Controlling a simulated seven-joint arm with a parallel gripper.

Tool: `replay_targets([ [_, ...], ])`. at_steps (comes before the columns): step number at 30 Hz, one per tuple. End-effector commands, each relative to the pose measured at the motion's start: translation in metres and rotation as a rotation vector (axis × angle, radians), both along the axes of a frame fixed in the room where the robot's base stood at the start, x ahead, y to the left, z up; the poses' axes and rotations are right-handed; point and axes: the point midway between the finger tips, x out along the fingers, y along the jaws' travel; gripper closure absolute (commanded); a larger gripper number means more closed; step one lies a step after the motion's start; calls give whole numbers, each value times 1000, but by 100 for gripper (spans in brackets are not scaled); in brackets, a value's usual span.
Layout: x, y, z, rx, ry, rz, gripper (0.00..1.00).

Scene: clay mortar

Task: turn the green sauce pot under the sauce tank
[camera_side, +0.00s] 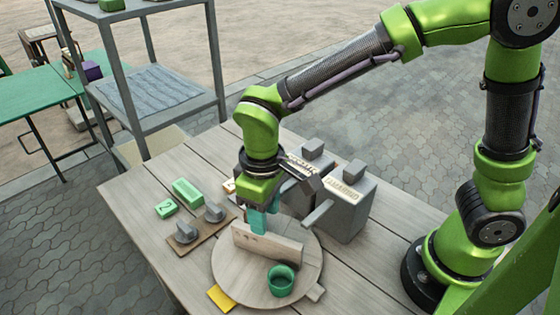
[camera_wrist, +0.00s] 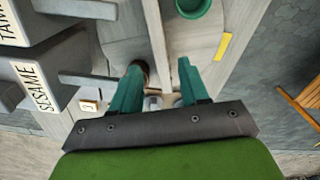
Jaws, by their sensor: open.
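The green sauce pot (camera_side: 281,281) stands upright on the near side of a round wooden turntable (camera_side: 228,277). It also shows at the top of the wrist view (camera_wrist: 193,6). An upright wooden board (camera_side: 270,246) crosses the turntable behind the pot. My gripper (camera_side: 264,218) is open at the board's far-left end, away from the pot. In the wrist view its teal fingers (camera_wrist: 159,63) appear on either side of the board's top edge; contact is unclear. A brown round thing (camera_wrist: 141,70) is partly hidden by the left finger. Two grey sauce tanks (camera_side: 347,214) stand behind the turntable, one labelled SESAME (camera_wrist: 42,98).
A yellow marker (camera_side: 221,298) lies at the turntable's near-left edge. A small tab (camera_side: 316,293) sticks out of its right side. Left of it are a wooden plate with grey knobs (camera_side: 187,232) and green blocks (camera_side: 187,193). The left table corner is clear.

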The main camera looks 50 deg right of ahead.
Motion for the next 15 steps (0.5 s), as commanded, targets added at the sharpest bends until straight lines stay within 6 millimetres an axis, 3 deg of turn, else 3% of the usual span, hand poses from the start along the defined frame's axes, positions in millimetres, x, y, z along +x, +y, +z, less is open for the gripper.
replay_targets([
  [7, -1, -1, -53, -3, 4, -1, 55],
  [15, 0, 0, -83, 0, 1, -2, 55],
])
